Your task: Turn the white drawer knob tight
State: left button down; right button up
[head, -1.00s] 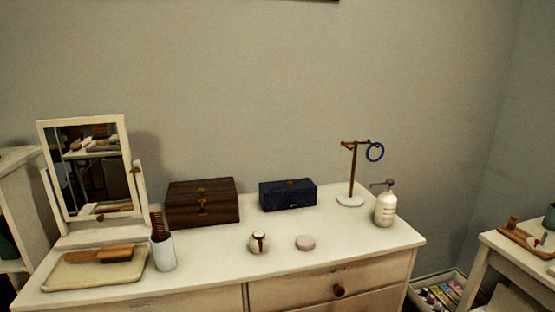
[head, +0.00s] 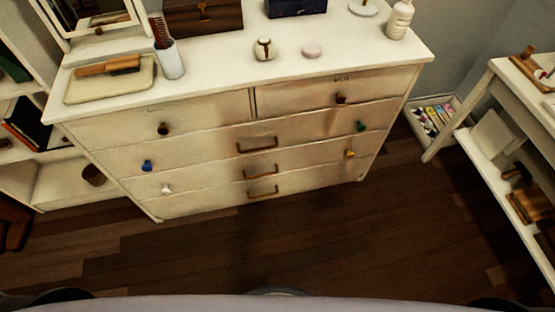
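Neither of my grippers is in view.
Open dark wood floor (head: 250,245) lies before the dresser. A shelf unit (head: 60,185) stands at left, a white table (head: 490,110) at right. A low box of colourful items (head: 440,112) sits between dresser and table. A tray (head: 90,90) and several small items are on top.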

aim_at(165, 192)
jog(key=u, duration=1.3)
